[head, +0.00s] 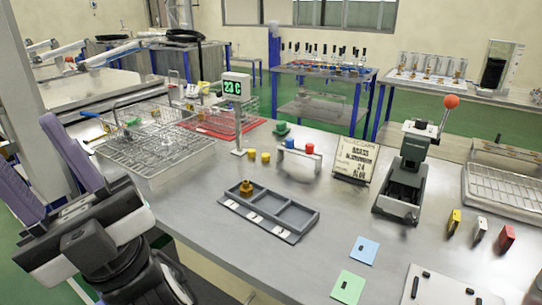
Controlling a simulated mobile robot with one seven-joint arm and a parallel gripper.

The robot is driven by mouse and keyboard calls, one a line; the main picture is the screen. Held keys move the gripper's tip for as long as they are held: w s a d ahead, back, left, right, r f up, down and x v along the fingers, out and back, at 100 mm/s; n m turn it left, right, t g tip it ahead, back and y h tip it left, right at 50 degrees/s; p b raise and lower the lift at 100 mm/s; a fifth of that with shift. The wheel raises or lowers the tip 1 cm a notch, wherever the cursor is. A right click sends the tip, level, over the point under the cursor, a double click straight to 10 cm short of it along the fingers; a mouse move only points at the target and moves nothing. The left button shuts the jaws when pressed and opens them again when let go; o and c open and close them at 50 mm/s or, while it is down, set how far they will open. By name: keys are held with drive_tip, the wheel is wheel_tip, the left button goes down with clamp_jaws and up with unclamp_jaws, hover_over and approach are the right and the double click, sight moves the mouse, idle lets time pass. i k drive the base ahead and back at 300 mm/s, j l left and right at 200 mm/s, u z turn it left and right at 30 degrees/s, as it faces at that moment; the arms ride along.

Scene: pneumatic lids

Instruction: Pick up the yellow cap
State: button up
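Two small yellow caps stand on the grey table, a left one (252,154) and a right one (266,157), just right of the display post. A darker yellow, knobbed piece (246,187) sits in the left compartment of a dark grey tray (290,238). A blue cap (289,143) and a red cap (310,149) sit on a small stand behind it, and a green piece (282,128) lies further back. My gripper (22,133) is at the left edge, far from the caps. Its two purple fingers are apart, with nothing seen between them.
A display reading 23 C (236,87) stands beside the caps. A wire basket (155,145) and red tray (215,122) are at the back left. A lever press (403,180) and sign (356,158) stand to the right. Blue (364,250) and green (348,287) cards lie in front.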

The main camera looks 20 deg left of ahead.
sight(265, 157)
drive_tip(key=j+z, duration=0.2)
drive_tip(key=j, duration=0.25)
drive_tip(key=k+j+z, duration=0.2)
drive_tip(key=j, duration=0.2)
drive_tip(key=j+z, duration=0.2)
drive_tip(key=j, duration=0.2)
drive_tip(key=k+j+z, duration=0.2)
drive_tip(key=j, duration=0.2)
drive_tip(key=i+j, duration=0.3)
drive_tip(key=i, duration=0.15)
drive_tip(key=i+j, duration=0.25)
drive_tip(key=i, duration=0.15)
